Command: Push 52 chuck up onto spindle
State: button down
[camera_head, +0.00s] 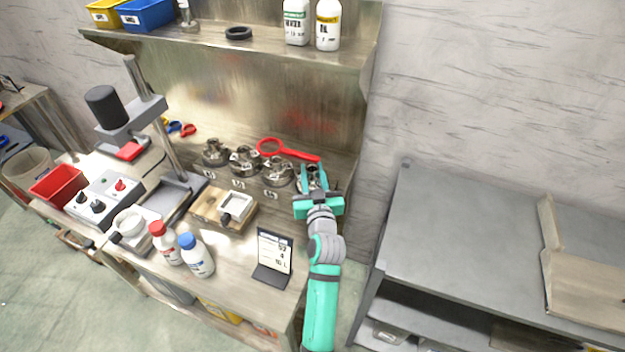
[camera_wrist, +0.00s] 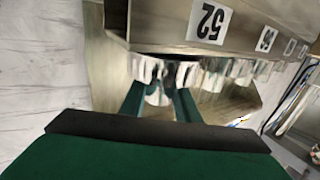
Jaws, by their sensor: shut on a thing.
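My gripper (camera_head: 312,172) is at the right end of a row of metal chucks on the bench. In the head view this chuck is mostly hidden by my gripper. It still appears to be at its place in the holder. A bench machine (camera_head: 132,120) with a dark motor and upright column stands at the left. I cannot make out its spindle clearly.
Other chucks (camera_head: 278,171) stand close to the left of my gripper. A red ring-handled tool (camera_head: 285,150) lies just behind. A sign card (camera_head: 273,256), a tray block (camera_head: 222,209) and two bottles (camera_head: 195,255) stand in front. A shelf (camera_head: 230,42) overhangs the back.

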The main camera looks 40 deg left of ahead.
jog(key=shift+r, duration=1.3)
jog(key=shift+d, duration=0.1)
